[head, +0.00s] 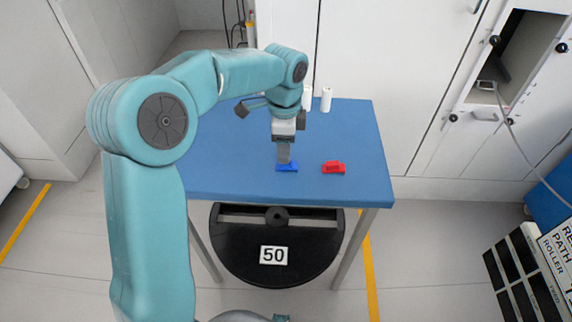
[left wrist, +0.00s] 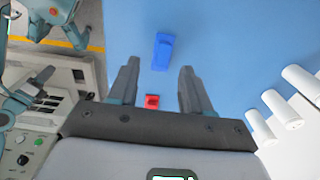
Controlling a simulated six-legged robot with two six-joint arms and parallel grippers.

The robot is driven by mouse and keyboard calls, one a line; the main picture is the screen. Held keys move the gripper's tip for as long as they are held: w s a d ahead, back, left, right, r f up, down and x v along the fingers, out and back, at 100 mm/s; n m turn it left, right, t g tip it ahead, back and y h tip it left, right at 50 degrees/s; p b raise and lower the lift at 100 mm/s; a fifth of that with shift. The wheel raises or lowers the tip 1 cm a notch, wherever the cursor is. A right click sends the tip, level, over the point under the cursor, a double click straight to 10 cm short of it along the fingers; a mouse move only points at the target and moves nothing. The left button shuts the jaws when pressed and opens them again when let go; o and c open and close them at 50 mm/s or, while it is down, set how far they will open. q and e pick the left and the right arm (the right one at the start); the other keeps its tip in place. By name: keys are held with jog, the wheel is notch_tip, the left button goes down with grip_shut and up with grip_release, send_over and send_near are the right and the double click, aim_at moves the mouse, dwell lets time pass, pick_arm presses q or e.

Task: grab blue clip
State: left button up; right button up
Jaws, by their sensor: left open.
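The blue clip (head: 288,168) lies on the blue table near its front edge, and it also shows in the left wrist view (left wrist: 162,52). My left gripper (head: 284,158) points down close over it in the head view and hides part of it. In the left wrist view the two fingers (left wrist: 159,68) are apart with nothing held, and the blue clip shows just beyond the fingertips. Whether a finger touches it, I cannot tell.
A red clip (head: 333,167) lies on the blue table (head: 350,130) right of the blue clip. White rollers (head: 326,99) stand at the table's back. A black disc marked 50 (head: 240,250) is under the table.

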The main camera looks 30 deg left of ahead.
pick_arm(q)
jog(key=f, duration=0.5)
jog(key=shift+w, duration=0.3)
grip_shut()
jog(key=shift+r, duration=0.1)
